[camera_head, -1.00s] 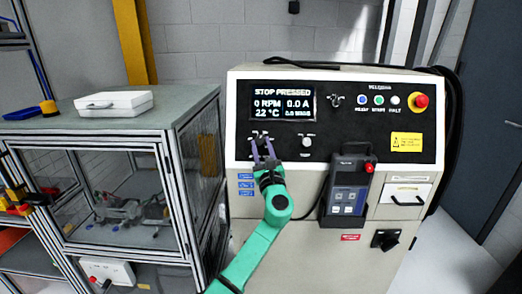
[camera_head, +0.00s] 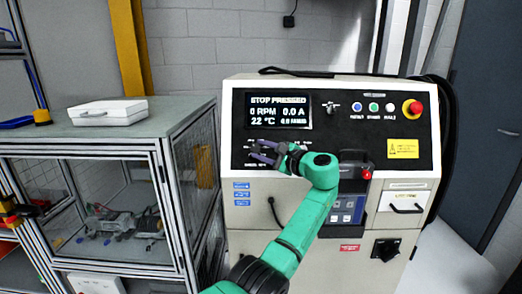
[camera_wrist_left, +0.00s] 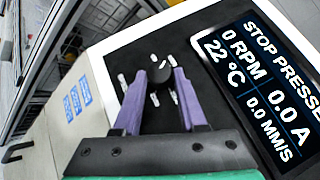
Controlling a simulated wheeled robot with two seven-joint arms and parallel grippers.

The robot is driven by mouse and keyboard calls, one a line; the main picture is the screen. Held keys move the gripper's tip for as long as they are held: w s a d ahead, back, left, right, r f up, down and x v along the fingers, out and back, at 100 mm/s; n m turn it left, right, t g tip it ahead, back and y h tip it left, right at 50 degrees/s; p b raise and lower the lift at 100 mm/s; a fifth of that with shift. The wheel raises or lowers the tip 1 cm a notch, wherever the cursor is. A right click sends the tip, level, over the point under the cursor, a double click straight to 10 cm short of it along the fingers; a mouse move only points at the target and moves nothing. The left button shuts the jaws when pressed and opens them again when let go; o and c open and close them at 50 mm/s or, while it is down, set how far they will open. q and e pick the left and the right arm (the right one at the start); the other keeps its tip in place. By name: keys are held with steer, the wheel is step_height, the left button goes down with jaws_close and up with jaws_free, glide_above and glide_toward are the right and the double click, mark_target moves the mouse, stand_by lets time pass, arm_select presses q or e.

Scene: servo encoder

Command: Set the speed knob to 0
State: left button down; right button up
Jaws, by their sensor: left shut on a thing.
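My left gripper (camera_head: 256,150) is at the left part of the black control panel (camera_head: 330,128), below the display. In the left wrist view its two purple fingers (camera_wrist_left: 160,82) are shut on a round black knob (camera_wrist_left: 160,73), one finger on each side. White tick marks ring the knob. A short white mark shows near it, but I cannot tell which setting it points to. In the head view the gripper mostly hides the knob. The display (camera_head: 279,111) reads STOP PRESSED, 0 RPM, 0.0 A and 22 °C. My right gripper is not in view.
A red emergency button (camera_head: 412,108) and several small buttons sit at the panel's upper right. A handheld pendant (camera_head: 347,208) hangs on the front, partly behind my left arm. A glazed cabinet with a white case (camera_head: 108,111) on top stands to the left.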

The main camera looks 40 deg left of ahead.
mark_target(256, 144)
arm_select(q)
steer(key=n+g+h+p, duration=0.1)
steer(key=n+h+p, duration=0.1)
steer(key=p, duration=0.3)
steer(key=r+n+g+h+p, duration=0.1)
steer(key=n+h+p, duration=0.2)
steer(key=n+p, duration=0.1)
steer(key=r+n+h+p, duration=0.1)
steer(key=n+h+p, duration=0.1)
steer(key=p, duration=0.4)
steer(key=shift+w+a+r+n+g+h, duration=0.15)
steer(key=shift+a+r+n+g+h, duration=0.05)
steer(key=shift+a+n+g+h, duration=0.25)
steer(key=shift+a+f+n+h+p, duration=0.1)
steer(key=shift+n+h+p, duration=0.75)
steer(key=shift+h, duration=0.1)
steer(key=shift+a+n+t+h, duration=0.2)
steer(key=shift+n+t+h, duration=0.35)
steer(key=shift+n+h, duration=0.3)
steer(key=shift+s+a+n+t+h, duration=0.15)
steer(key=shift+n+t+h, duration=0.15)
steer(key=shift+n+h, duration=0.3)
steer(key=shift+s+a+n+t+h, duration=0.1)
steer(key=shift+n+t+h, duration=0.25)
steer(key=shift+h, duration=0.4)
steer(key=shift+c, duration=2.3)
jaws_free()
